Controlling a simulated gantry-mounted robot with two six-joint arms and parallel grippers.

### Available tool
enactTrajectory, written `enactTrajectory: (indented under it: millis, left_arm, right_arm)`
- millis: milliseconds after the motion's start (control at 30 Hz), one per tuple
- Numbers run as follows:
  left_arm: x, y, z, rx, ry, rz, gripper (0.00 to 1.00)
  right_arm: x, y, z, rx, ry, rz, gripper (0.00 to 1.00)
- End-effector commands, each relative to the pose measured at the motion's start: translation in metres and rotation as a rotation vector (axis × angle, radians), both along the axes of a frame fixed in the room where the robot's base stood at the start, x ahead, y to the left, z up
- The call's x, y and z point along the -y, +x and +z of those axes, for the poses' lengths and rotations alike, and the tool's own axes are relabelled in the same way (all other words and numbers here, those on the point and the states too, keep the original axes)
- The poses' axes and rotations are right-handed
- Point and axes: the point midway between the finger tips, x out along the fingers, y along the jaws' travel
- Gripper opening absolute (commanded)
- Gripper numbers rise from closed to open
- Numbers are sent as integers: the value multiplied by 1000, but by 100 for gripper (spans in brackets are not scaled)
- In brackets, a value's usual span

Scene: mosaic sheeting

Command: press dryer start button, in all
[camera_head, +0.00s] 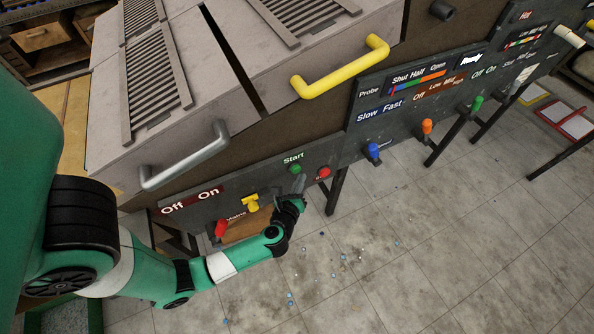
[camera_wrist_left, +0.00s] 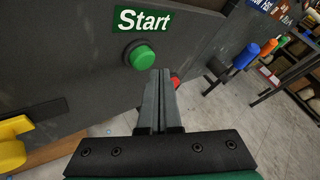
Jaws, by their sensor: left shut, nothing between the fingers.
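The green start button (camera_head: 295,169) sits on the dark front panel under a "Start" label. It also shows in the left wrist view (camera_wrist_left: 142,57), just left of my fingertips. My left gripper (camera_head: 299,181) is shut and empty, close in front of the panel, just below and right of the green button. In the left wrist view its fingers (camera_wrist_left: 160,72) point at the panel beside the button. Whether the tips touch the panel or the button I cannot tell. My right gripper is not in view.
A red button (camera_head: 324,172) sits right of the green one, partly behind my fingers in the wrist view. A yellow knob (camera_head: 252,203) and a red lever (camera_head: 220,228) are to the left. Blue (camera_head: 373,150) and orange (camera_head: 427,126) knobs stick out further right. Small bits lie on the floor.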

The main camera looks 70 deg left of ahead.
Motion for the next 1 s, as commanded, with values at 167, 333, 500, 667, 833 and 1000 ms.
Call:
enactTrajectory:
  millis: [167, 333, 500, 667, 833, 1000]
  left_arm:
    - [0, 0, 0, 0, 0, 0, 0]
    - [9, 2, -1, -1, 0, -3, 0]
    - [26, 5, -1, 0, -1, -4, 0]
    - [41, 8, -1, 0, 0, -4, 0]
    - [49, 9, 0, 0, 0, -1, 0]
    - [49, 9, 0, 0, 0, 0, 0]
  right_arm:
    - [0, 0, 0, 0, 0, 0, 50]
    - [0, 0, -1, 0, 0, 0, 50]
    - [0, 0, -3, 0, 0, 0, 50]
    - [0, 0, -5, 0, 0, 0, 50]
    - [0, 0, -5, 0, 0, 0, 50]
    - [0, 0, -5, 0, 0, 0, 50]
